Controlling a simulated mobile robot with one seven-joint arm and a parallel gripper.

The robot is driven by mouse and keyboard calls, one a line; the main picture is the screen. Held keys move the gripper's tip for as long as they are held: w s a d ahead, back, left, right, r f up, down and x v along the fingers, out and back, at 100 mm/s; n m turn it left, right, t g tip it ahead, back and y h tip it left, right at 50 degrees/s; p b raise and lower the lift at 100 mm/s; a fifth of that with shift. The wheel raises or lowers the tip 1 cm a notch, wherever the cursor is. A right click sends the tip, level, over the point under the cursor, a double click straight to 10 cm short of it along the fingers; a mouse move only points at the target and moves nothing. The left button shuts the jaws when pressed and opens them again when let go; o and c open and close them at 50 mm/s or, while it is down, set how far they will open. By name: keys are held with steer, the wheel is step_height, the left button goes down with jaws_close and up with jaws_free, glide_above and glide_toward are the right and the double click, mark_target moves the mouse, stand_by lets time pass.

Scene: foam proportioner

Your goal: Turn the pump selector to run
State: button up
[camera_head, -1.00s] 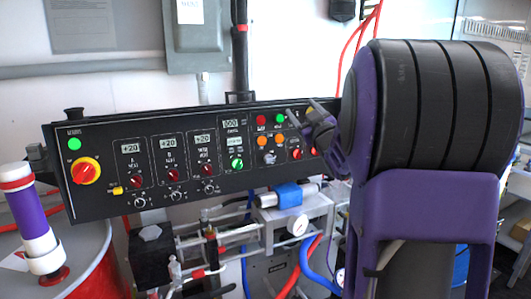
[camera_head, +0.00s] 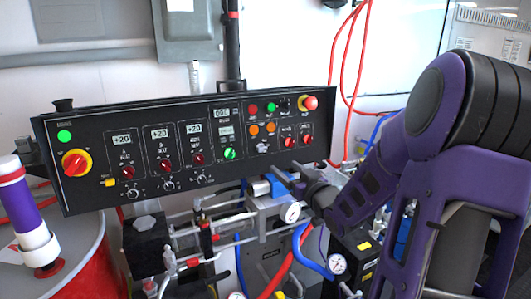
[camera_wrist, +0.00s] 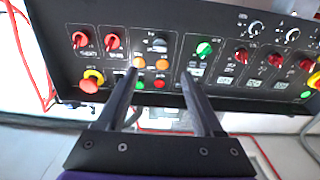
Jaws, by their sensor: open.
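The black control panel (camera_head: 100,150) carries several knobs and buttons. A grey selector knob (camera_head: 262,146) sits below two orange buttons; its label is too small to read, so I cannot confirm it is the pump selector. In the wrist view, which looks upside down, this grey knob (camera_wrist: 157,44) shows between and beyond my fingers, its pointer roughly sideways. My gripper (camera_head: 284,175) is open and empty, just below the panel's lower edge in the head view. In the wrist view my gripper (camera_wrist: 158,76) spreads its two fingers toward the panel, apart from the knob.
Near the grey knob are a green knob (camera_head: 230,153), two red knobs (camera_head: 289,142) and a red emergency stop (camera_head: 310,103). A red-yellow rotary switch (camera_head: 76,162) is at the far left. Pipes, a gauge (camera_head: 292,212) and hoses lie below the panel. A red drum (camera_head: 90,265) stands lower left.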

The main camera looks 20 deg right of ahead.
mark_target(263, 150)
steer(key=w, duration=1.3)
steer(key=shift+w+a, duration=0.2)
steer(key=shift+w, duration=0.2)
jaws_close()
